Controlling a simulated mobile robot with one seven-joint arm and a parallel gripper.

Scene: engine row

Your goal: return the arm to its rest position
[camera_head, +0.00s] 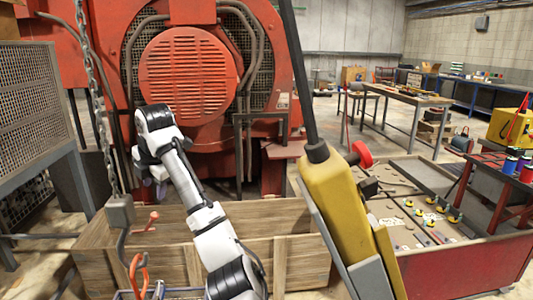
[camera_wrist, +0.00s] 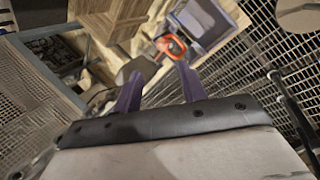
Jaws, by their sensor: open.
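My white and black arm reaches up from the bottom of the head view, in front of the red engine (camera_head: 190,75). It bends at a black joint, and my gripper (camera_head: 158,190) hangs below that bend, above the wooden crate (camera_head: 285,255). Its fingers are small and partly hidden there. In the wrist view my gripper (camera_wrist: 158,75) shows two purple fingers spread apart, with nothing between them. An orange hook (camera_wrist: 170,45) shows beyond the fingertips, apart from them.
A chain (camera_head: 97,100) with a grey block (camera_head: 120,210) and orange hook (camera_head: 138,272) hangs left of my arm. A yellow hoist body (camera_head: 345,215) stands right. Mesh guarding (camera_head: 28,100) is at left. A red-sided bench (camera_head: 470,255) holds small parts. Open floor shows behind.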

